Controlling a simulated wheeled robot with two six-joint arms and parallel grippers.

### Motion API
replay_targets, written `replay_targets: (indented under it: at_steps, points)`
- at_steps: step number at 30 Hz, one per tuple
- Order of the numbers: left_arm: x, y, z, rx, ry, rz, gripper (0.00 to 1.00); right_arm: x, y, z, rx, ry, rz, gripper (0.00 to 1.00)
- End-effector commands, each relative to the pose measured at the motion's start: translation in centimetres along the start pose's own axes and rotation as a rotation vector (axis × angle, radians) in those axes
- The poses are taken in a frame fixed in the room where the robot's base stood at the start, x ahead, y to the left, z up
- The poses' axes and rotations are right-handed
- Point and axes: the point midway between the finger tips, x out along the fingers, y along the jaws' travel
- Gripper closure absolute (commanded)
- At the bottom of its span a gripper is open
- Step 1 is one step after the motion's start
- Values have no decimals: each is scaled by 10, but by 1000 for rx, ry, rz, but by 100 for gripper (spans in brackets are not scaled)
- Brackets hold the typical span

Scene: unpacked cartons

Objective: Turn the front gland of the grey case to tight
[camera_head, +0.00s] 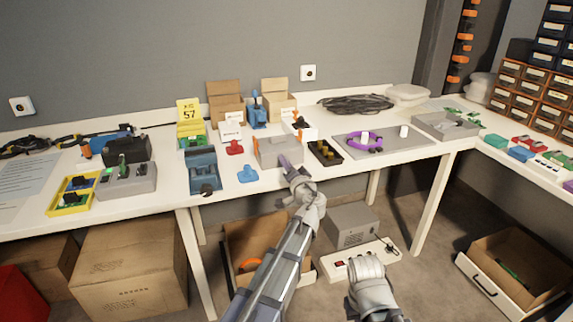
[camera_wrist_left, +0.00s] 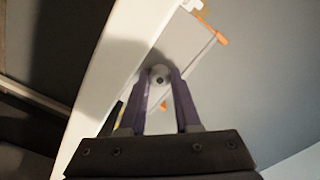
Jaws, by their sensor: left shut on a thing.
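The grey case (camera_head: 272,151) stands near the front edge of the white table, with orange parts at its corners. In the left wrist view the case (camera_wrist_left: 186,45) lies beyond the fingers. Its front gland (camera_wrist_left: 160,74) is a round grey knob with a dark centre, between the fingertips. My left gripper (camera_head: 286,163) reaches up to the case's front, and its purple fingers (camera_wrist_left: 160,88) are shut on the gland. In the head view the fingers hide the gland.
A blue-grey case (camera_head: 203,172) and a red part (camera_head: 234,148) stand to the left. A black tray (camera_head: 325,153) and a grey mat (camera_head: 392,148) with a purple ring (camera_head: 365,143) lie to the right. The table's front edge is close below my left gripper.

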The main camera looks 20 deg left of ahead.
Motion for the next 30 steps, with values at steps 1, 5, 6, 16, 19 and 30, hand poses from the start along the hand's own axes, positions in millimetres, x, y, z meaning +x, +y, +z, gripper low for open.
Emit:
replay_targets:
  at_steps: [1,5,6,16,19,30]
  points:
    - [0,0,0,42,0,1,100,0,0,0,0,0,0,100]
    - [0,1,0,165,0,1,100,0,0,0,0,0,0,100]
    - [0,1,0,204,0,1,100,0,0,0,0,0,0,100]
    - [0,2,0,514,0,1,100,1,0,0,0,0,0,100]
    - [0,2,0,602,0,1,100,1,0,0,0,0,0,100]
    - [0,2,1,854,0,1,100,2,0,0,0,0,0,100]
